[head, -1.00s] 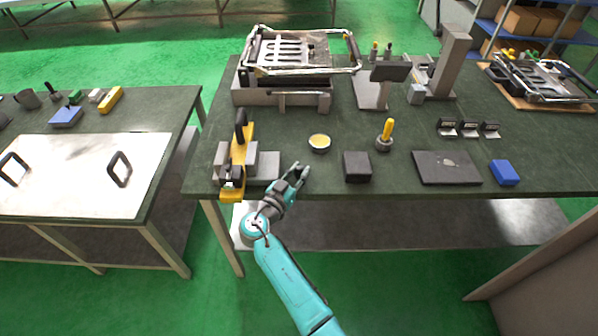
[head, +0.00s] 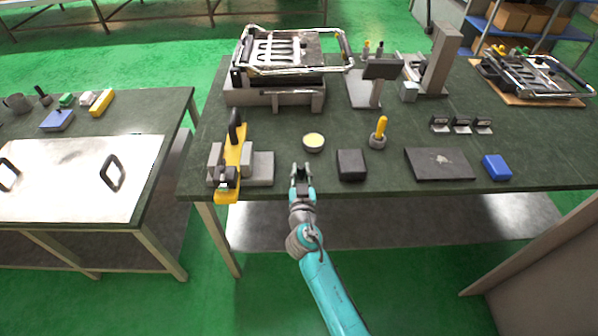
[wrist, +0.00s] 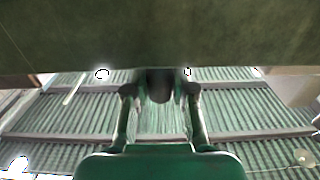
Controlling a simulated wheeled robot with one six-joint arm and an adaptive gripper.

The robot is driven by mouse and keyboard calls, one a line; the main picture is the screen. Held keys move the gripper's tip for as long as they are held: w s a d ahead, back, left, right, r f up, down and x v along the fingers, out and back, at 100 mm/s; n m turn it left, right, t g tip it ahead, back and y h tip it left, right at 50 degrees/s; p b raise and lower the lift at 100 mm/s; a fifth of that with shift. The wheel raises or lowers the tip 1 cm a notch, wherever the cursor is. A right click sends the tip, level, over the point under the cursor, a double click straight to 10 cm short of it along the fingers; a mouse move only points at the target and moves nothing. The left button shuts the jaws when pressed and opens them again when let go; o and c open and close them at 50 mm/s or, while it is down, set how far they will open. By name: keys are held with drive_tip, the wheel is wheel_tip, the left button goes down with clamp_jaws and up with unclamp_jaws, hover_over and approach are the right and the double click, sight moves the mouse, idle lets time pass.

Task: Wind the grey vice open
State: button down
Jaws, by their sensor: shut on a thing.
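The grey vice (head: 262,168) stands at the front left of the green workbench, its grey blocks on both sides of a yellow tool (head: 232,190) with a black handle. A dark knob-like part shows at its front. My gripper (head: 301,170) is at the bench's front edge, right of the vice and apart from it. In the wrist view my gripper (wrist: 160,95) has its two fingers on either side of a dark rounded thing (wrist: 160,85). I cannot tell what this is; it is small and dark in the head view.
A black block (head: 351,165) stands close to the right of my gripper. A small yellow-filled bowl (head: 313,142) is just behind it. A press (head: 280,75) stands behind.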

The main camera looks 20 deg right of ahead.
drive_tip(key=shift+d+n+t+y, duration=0.35)
drive_tip(key=shift+n+y, duration=0.45)
drive_tip(key=shift+y, duration=0.4)
drive_tip(key=c, duration=0.9)
unclamp_jaws()
drive_tip(key=shift+c, duration=0.2)
drive_tip(key=s+a, duration=0.2)
drive_tip(key=s, duration=1)
drive_tip(key=shift+w+d, duration=0.1)
